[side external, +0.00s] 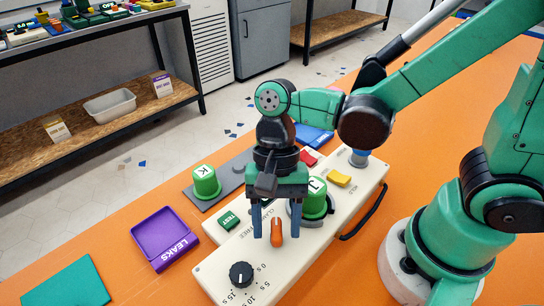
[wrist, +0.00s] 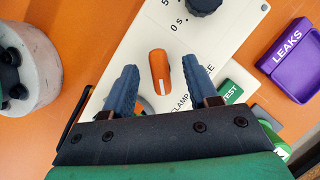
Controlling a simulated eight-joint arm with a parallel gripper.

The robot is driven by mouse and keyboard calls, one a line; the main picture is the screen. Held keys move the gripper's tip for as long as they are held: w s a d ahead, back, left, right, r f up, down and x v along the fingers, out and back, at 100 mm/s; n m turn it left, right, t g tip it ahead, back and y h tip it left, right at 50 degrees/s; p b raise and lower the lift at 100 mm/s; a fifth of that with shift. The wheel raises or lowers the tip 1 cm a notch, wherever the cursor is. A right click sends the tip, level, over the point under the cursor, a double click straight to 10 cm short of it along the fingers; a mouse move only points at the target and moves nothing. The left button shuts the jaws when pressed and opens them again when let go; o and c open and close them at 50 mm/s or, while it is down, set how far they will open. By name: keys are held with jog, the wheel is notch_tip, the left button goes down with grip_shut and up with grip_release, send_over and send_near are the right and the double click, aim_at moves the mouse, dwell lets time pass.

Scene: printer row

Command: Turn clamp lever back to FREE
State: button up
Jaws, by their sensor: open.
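The orange clamp lever (side external: 277,232) stands on the cream panel (side external: 215,275), between the dial and the green J cup. In the wrist view the lever (wrist: 160,72) lies between my two finger tips, its white line at the end nearest my gripper, towards the printed word CLAMP. The FREE print shows on the panel in the side view. My gripper (side external: 269,230) points down over the lever, open, with a blue finger on either side. In the wrist view my gripper (wrist: 160,68) shows gaps on both sides of the lever.
A black dial (side external: 241,274) with seconds marks sits in front of the lever. A green TEST button (side external: 228,218), green J cup (side external: 316,205) and yellow button (side external: 339,178) are close by. A purple LEAKS tray (side external: 165,240) and green K cup (side external: 205,180) stand left of the panel.

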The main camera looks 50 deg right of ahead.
grip_shut()
jog(key=n, duration=0.2)
jog(key=n+g+h, duration=0.1)
jog(key=n, duration=0.1)
jog(key=shift+a+n+h, duration=0.1)
jog(key=shift+n+h, duration=0.2)
jog(key=shift+n, duration=0.1)
jog(key=n+h, duration=0.1)
jog(key=n, duration=0.3)
jog(key=shift+w+n+h, duration=0.1)
jog(key=shift+n+h, duration=0.2)
jog(key=shift+h, duration=0.1)
jog(key=n, duration=0.2)
jog(key=n+h, duration=0.1)
jog(key=n, duration=0.1)
jog(key=shift+a+n+h, duration=0.15)
jog(key=shift+n+h, duration=0.15)
jog(key=shift+n+t+h, duration=0.5)
jog(key=shift+n+h, duration=0.1)
jog(key=shift+n, duration=1.3)
